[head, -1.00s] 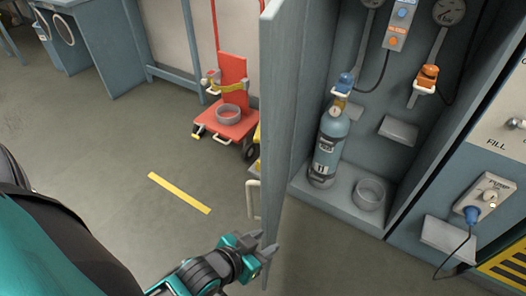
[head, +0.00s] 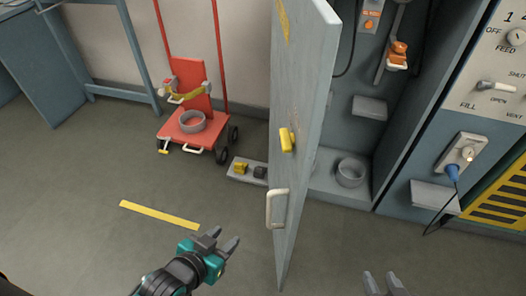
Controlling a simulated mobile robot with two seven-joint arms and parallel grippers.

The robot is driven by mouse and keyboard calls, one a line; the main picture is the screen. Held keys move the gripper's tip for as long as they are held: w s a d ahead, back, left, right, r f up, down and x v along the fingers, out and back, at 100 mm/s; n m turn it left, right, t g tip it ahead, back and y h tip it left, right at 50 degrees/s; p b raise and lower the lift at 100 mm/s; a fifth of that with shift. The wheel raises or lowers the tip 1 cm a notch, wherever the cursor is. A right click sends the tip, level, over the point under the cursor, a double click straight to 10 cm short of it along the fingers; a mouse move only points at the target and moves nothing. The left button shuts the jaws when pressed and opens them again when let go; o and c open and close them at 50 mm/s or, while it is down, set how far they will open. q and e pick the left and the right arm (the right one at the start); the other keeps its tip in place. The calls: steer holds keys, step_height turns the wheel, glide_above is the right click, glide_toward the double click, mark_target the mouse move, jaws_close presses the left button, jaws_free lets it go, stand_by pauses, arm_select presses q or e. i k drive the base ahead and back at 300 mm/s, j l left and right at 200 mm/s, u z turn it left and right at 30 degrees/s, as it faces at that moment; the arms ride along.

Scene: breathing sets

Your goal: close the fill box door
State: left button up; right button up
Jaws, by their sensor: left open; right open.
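The grey fill box door (head: 304,120) stands open, seen at a steep angle, with a white handle (head: 277,208) and a yellow latch (head: 287,140) on its outer face. The fill box (head: 330,187) is open to the right of the door. An empty grey ring holder (head: 351,172) shows on its floor, and the door hides its left part. My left gripper (head: 221,241) is open and empty, left of the door's lower end and apart from the handle. My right gripper (head: 382,281) is open and empty at the bottom edge, right of the door.
A red cart (head: 195,130) stands behind, left of the door. A low grey ledge with small parts (head: 247,172) lies by the door. A control panel (head: 495,75) and a blue plug with cable (head: 453,172) are at right.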

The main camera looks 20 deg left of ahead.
mark_target(306, 35)
steer(key=j, duration=0.35)
steer(key=i+j, duration=0.15)
steer(key=j, duration=0.15)
steer(key=k, duration=0.5)
steer(key=k+z, duration=0.2)
steer(key=z, duration=0.85)
steer(key=j+z, duration=0.2)
steer(key=z, duration=0.25)
steer(key=j+z, duration=0.25)
steer(key=z, duration=0.2)
steer(key=k+j, duration=0.1)
steer(key=j, duration=1.2)
steer(key=k+j, duration=0.15)
steer(key=j, duration=1.2)
steer(key=k+j, duration=0.15)
steer(key=j, duration=0.5)
